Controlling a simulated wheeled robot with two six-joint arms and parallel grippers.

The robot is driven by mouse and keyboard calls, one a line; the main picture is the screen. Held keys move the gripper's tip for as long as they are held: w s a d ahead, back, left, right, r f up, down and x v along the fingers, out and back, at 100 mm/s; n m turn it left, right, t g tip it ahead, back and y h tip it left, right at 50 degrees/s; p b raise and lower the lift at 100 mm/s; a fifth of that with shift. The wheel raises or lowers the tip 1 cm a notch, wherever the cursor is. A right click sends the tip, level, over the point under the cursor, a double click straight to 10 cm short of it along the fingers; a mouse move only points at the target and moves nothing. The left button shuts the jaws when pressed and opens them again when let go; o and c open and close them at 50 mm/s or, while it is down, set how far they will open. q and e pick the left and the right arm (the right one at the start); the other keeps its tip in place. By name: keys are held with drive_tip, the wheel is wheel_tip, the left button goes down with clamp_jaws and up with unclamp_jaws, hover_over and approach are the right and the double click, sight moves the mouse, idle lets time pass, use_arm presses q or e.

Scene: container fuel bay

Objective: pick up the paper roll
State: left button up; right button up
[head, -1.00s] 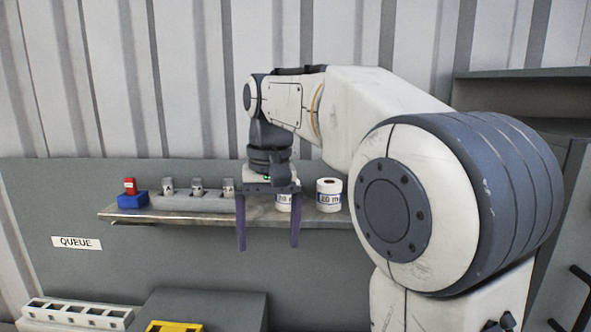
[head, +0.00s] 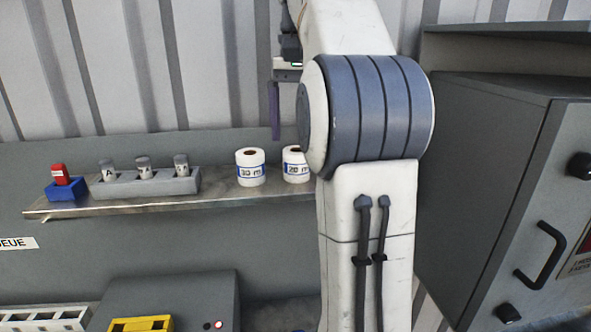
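Two white paper rolls stand upright on a grey metal shelf (head: 125,207). The left roll (head: 250,168) is marked 30 m and is in full view. The right roll (head: 294,166) is marked 20 m, and my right arm hides its right edge. My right gripper (head: 292,136) points down, above the level of the rolls. Its one visible finger hangs between the rolls in the picture, clear of both. That finger sits out at the palm's edge, so the gripper looks open. The other finger is hidden behind my arm. My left gripper is out of view.
Left on the shelf are a grey holder (head: 150,184) with several grey cylinders and a blue block (head: 65,190) with a red piece. A grey cabinet (head: 490,170) with a handle stands right. Below are a white rack (head: 45,318) and a yellow tray (head: 140,324).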

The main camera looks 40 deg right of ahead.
drive_tip(key=shift+a+f, duration=0.15)
drive_tip(key=shift+f, duration=1.2)
drive_tip(key=shift+a+f, duration=0.15)
drive_tip(key=shift+f, duration=1.2)
drive_tip(key=c, duration=1.5)
drive_tip(key=shift+r, duration=0.55)
wheel_tip(320, 180, up, 16)
drive_tip(key=p, duration=1)
drive_tip(key=shift+f, duration=0.2)
